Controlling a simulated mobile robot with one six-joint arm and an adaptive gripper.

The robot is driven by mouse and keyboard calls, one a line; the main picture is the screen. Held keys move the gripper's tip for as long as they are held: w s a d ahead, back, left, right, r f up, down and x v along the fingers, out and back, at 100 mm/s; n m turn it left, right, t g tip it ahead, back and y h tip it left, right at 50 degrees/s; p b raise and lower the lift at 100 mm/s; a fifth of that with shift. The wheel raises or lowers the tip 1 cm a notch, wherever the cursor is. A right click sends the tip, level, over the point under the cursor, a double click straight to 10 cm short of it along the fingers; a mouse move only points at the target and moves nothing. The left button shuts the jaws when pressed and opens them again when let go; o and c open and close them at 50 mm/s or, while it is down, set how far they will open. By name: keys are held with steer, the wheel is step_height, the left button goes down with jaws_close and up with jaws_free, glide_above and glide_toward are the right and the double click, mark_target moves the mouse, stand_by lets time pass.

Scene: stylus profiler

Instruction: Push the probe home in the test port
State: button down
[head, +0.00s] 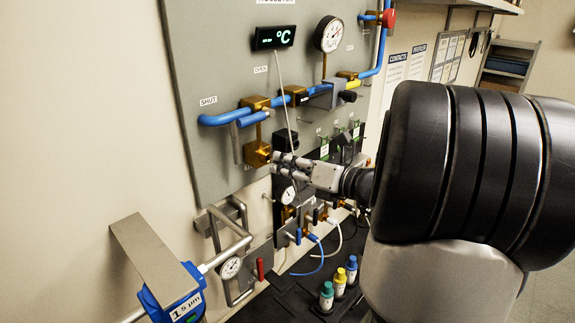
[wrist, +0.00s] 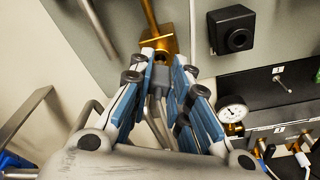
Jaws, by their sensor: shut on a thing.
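The test port is a brass block (head: 257,153) at the lower end of a brass stem on the grey wall panel. In the wrist view the brass port (wrist: 160,43) is just beyond my fingertips. My gripper (head: 282,164) is at the port's right side in the head view. In the wrist view my gripper (wrist: 166,74) is shut on the grey probe (wrist: 160,84), which points at the port. The probe's front end is close to the brass; I cannot tell how deep it sits. In the head view my fingers mostly hide the probe.
A thin cable hangs from the °C display (head: 274,38) towards my gripper. A black box (wrist: 234,30) is on the panel right of the port. Blue pipe (head: 222,119) and a dial gauge (head: 330,34) are above. Coloured bottles (head: 339,280) stand on the dark bench below.

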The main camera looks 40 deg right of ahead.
steer(key=shift+w, duration=0.25)
stand_by(0.4)
steer(key=shift+w, duration=0.95)
steer(key=c, duration=1.4)
jaws_free()
steer(key=shift+c, duration=0.6)
steer(key=s+p, duration=0.1)
steer(key=s, duration=0.6)
steer(key=shift+d, duration=0.2)
